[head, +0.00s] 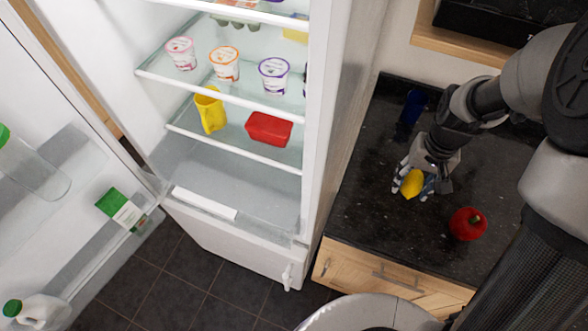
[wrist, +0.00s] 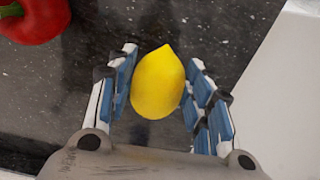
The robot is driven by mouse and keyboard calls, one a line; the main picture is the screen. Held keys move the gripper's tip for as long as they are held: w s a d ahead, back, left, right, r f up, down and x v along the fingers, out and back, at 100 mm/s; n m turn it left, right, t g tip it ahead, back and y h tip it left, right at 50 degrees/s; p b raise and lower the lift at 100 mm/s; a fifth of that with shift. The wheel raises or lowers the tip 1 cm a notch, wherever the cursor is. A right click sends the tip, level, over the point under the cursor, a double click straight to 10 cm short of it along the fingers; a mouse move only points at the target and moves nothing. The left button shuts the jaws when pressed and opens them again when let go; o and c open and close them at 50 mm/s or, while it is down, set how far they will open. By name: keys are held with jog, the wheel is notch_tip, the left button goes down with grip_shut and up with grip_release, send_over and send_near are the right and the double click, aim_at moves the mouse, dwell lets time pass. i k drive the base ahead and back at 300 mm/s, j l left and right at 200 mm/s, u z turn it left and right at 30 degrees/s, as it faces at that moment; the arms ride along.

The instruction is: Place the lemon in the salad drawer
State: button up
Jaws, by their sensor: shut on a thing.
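The yellow lemon (head: 412,184) is between the fingers of my gripper (head: 414,186), over the black granite counter in the head view. In the wrist view the lemon (wrist: 157,83) sits between the blue-padded fingertips of my gripper (wrist: 160,88), which are shut on it. I cannot tell whether the lemon touches the counter. The salad drawer (head: 240,199) is at the bottom of the open fridge, left of the counter. It is a clear bin with a white label on its front, and it looks empty.
A red pepper (head: 467,224) stands on the counter (head: 360,215) near my gripper; a dark blue object (head: 414,106) stands behind. Fridge shelves above the drawer hold yogurt cups (head: 274,76), a yellow cup (head: 210,110) and a red container (head: 269,129). The fridge side wall (head: 340,110) separates counter and drawer.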

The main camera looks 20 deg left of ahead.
aim_at(259, 211)
jog(key=k+u, duration=0.2)
jog(key=u, duration=0.2)
jog(key=k+j+u, duration=0.15)
jog(key=u, duration=0.3)
jog(key=i+j+u, duration=0.1)
jog(key=i+j, duration=0.25)
jog(key=j, duration=0.15)
jog(key=i+j+u, duration=0.1)
jog(key=i+j, duration=0.3)
jog(key=j, duration=0.1)
